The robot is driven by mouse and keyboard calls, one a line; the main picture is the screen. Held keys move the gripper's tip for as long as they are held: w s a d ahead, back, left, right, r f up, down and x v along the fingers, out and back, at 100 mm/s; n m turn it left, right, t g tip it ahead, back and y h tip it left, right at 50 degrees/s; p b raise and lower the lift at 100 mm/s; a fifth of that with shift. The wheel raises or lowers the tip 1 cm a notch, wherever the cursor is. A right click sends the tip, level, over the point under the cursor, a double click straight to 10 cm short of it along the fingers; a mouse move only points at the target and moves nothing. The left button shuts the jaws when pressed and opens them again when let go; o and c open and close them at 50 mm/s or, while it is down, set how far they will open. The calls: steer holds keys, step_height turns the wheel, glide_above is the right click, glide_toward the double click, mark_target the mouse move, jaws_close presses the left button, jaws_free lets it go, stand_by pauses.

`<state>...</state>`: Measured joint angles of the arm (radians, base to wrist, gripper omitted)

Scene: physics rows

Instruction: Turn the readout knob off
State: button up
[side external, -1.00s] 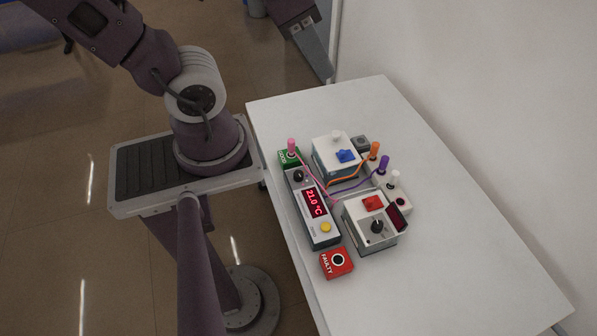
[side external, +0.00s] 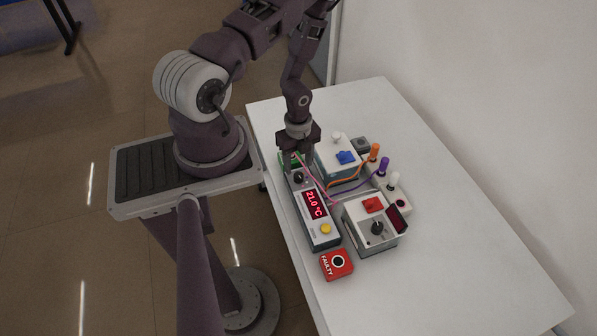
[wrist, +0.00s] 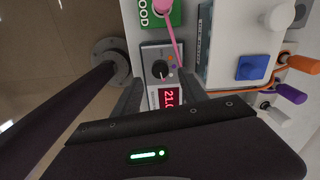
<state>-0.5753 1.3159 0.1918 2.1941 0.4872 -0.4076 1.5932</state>
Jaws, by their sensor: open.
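The readout unit (side external: 319,233) is a long grey box near the table's left edge, with a lit red display (side external: 315,205) reading 21.0 °C. Its black readout knob (side external: 298,178) is at the far end; in the wrist view the knob (wrist: 160,69) shows clearly, with a pale pointer mark. My gripper (side external: 298,167) points down over the knob end of the unit, open.
A green block (wrist: 162,14) with a pink plug (wrist: 163,5) sits just beyond the knob, its wire passing close by. A blue-switch box (side external: 341,170), orange plug (side external: 374,150), purple plug (side external: 384,164) and red-switch box (side external: 371,239) stand right. A red FAULTY block (side external: 336,264) lies nearer. The table's right side is clear.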

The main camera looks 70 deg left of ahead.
mark_target(299, 175)
step_height(299, 175, down, 5)
steer(key=shift+r, duration=0.1)
jaws_close()
